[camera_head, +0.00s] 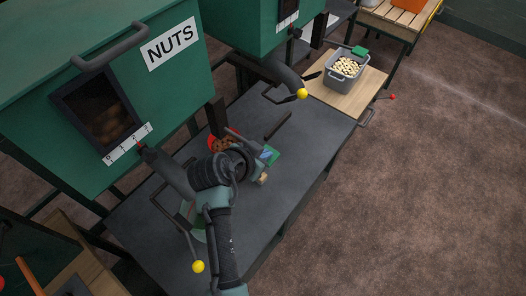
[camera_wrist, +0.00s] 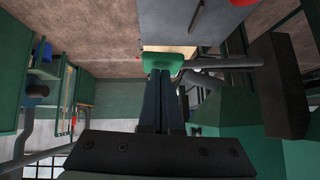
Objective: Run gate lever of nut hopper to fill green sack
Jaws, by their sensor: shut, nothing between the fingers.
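The green nut hopper (camera_head: 150,75), labelled NUTS, stands at the left in the head view, with nuts behind its window. A dark spout (camera_head: 168,172) slopes down from it. A thin gate lever with a yellow knob (camera_head: 198,267) hangs beside the spout, left of my arm. My gripper (camera_head: 266,156) is shut and empty, over the grey bench and right of the spout, away from the knob. A green piece (camera_wrist: 162,62) shows at its fingertips in the wrist view; I cannot tell whether they touch. Some green shows behind my arm; I cannot make out the green sack.
A red-rimmed container of brown pieces (camera_head: 222,143) sits behind my gripper. A second green hopper has a yellow-knobbed lever (camera_head: 302,94). A grey bin of pale nuts (camera_head: 347,70) stands on a wooden top. The grey bench (camera_head: 275,200) is clear to the right; brown floor lies beyond.

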